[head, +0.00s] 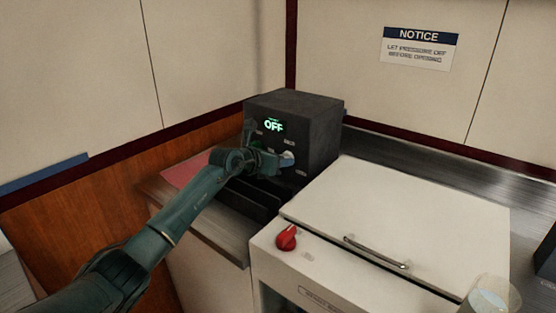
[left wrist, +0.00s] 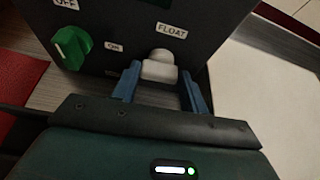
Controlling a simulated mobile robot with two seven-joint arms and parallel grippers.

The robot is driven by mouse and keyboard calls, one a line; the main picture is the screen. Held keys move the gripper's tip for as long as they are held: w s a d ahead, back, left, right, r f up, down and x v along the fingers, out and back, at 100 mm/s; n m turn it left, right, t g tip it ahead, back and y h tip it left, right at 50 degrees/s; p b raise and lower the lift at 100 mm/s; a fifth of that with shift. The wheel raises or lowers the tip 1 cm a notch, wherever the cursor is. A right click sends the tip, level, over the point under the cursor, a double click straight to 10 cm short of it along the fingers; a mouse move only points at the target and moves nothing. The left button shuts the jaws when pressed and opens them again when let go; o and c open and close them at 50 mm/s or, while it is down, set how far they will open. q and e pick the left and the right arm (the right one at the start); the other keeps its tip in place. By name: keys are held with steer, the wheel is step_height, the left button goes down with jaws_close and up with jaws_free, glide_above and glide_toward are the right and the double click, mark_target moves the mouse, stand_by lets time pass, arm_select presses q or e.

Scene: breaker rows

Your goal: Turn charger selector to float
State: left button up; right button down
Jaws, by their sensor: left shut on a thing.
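The charger is a dark box (head: 318,125) at the back of the counter in the head view. Its lit display (head: 273,125) reads OFF in green. In the left wrist view the box's face (left wrist: 215,28) carries a light grey selector knob (left wrist: 160,67) just below a FLOAT label (left wrist: 172,29). A green knob (left wrist: 72,47) sits left of it between OFF and ON labels. My left gripper (left wrist: 160,84) is shut on the grey knob, with a blue finger on each side. In the head view my left gripper (head: 268,162) hides part of the front. The selector's exact pointing is unclear.
A white-lidded unit (head: 400,215) with a bar handle (head: 376,252) and a red knob (head: 286,238) stands right of the charger. A clear cup (head: 490,296) is at the lower right. A red sheet (head: 186,171) lies left of the charger. A notice (head: 419,48) hangs behind.

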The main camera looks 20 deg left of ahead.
arm_select(q)
steer(key=shift+w+a+f+n+g+h+b, duration=0.1)
steer(key=shift+a+n+g+h+b, duration=0.1)
steer(key=shift+n+h, duration=0.7)
steer(key=shift+w+a+f+n+g+h+b, duration=0.15)
steer(key=shift+n+h, duration=0.45)
steer(key=shift+n, duration=0.6)
steer(key=shift+s, duration=0.1)
steer(key=o, duration=1)
steer(key=shift+r, duration=0.1)
steer(key=shift+s+a, duration=0.1)
steer(key=v, duration=1.3)
